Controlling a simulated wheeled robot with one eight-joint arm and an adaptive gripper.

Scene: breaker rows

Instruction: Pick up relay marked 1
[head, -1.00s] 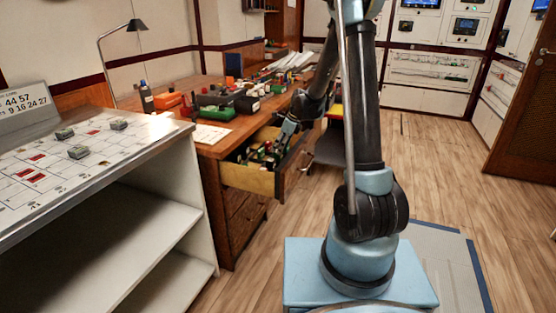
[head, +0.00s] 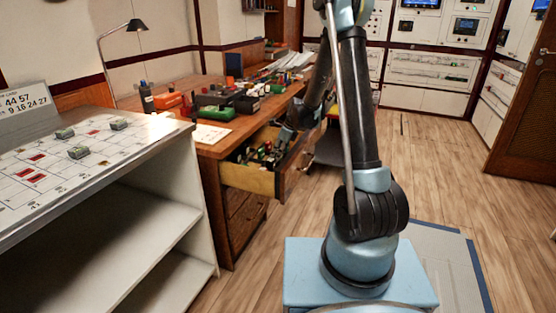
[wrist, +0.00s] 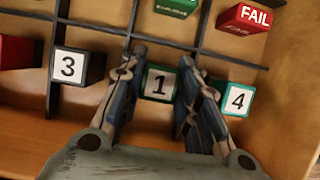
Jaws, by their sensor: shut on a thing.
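The relay marked 1 (wrist: 159,84) is a dark green block with a white face, in the open drawer (head: 248,179). In the wrist view my gripper (wrist: 163,58) has one finger on each side of it and is shut on it. The relay seems to be at drawer level; whether it is clear of the drawer floor I cannot tell. In the head view my gripper reaches down into the drawer, and its fingertips and the relay are hard to make out.
In the wrist view, relay 3 (wrist: 68,67) is left and relay 4 (wrist: 237,98) sits close beside my right finger. A red FAIL block (wrist: 245,18) lies upper right. Thin dark dividers split the drawer. The desk top (head: 210,150) above holds tools and boxes.

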